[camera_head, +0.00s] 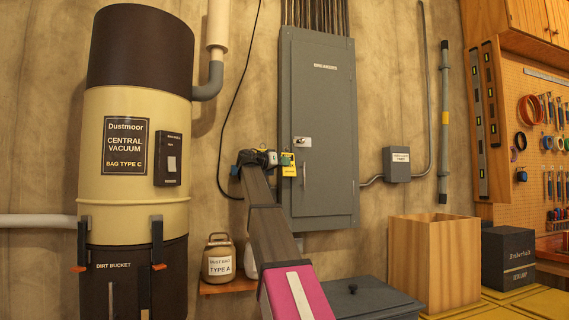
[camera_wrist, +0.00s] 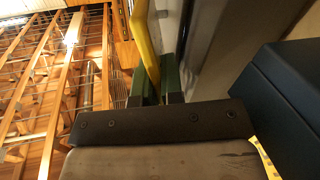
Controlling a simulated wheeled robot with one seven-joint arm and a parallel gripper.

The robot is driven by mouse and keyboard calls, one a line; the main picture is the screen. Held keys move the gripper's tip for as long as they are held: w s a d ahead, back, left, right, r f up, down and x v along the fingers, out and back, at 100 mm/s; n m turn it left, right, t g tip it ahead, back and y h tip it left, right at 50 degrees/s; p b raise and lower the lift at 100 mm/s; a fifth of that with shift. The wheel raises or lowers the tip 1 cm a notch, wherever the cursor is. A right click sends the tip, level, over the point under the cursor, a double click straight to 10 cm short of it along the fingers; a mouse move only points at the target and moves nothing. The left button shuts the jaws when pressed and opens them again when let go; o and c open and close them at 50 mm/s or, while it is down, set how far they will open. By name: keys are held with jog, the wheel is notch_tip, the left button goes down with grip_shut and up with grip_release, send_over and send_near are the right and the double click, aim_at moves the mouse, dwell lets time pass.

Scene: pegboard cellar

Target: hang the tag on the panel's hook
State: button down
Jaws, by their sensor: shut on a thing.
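The yellow tag (camera_head: 289,171) is held in front of the left part of the grey breaker panel (camera_head: 330,180). My gripper (camera_head: 285,159) is shut on the tag, its green fingers at the tag's upper end. In the wrist view the tag (camera_wrist: 145,45) stands as a yellow strip between the two green fingers (camera_wrist: 152,88). A small pale plate with a dark fitting (camera_head: 302,142) sits on the panel door, just above and right of the tag. I cannot tell whether this is the hook. I cannot tell whether the tag touches the panel.
A central vacuum (camera_head: 135,120) stands at the left, with a labelled jug (camera_head: 218,258) on a small shelf beside it. A small grey box (camera_head: 396,164) is on the wall right of the panel. A wooden crate (camera_head: 433,265) and a dark box (camera_head: 508,258) stand lower right.

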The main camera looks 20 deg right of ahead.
dwell(0.4)
jog(key=c, duration=1.2)
grip_release()
jog(key=shift+o, duration=0.2)
jog(key=shift+a, duration=0.1)
jog(key=v, duration=1)
jog(key=shift+a, duration=0.3)
jog(key=shift+s, duration=0.15)
